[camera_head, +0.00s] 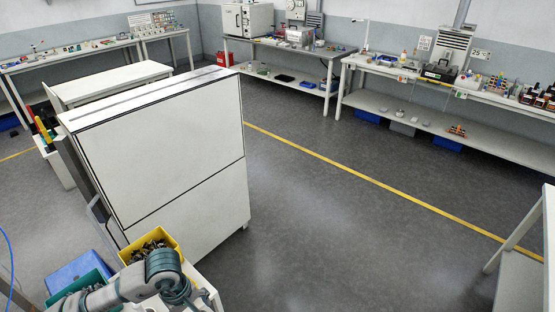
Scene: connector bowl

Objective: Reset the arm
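My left arm, grey with teal bands, comes in at the lower left edge and bends down near the bottom of the head view. Its gripper cannot be made out; it lies below the frame or hidden behind the arm. My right arm and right gripper are not in the view. A yellow bin (174,242) filled with dark, brassy small parts (146,246) stands just behind the bend of the arm. The arm overlaps the front of this bin in the picture; I cannot tell whether they touch.
A large white cabinet (165,150) stands right behind the yellow bin. A blue bin (80,271) is left of the arm. A white table (549,225) is at the right edge. Loaded benches (440,81) line the back wall. The grey floor (330,225) between is clear.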

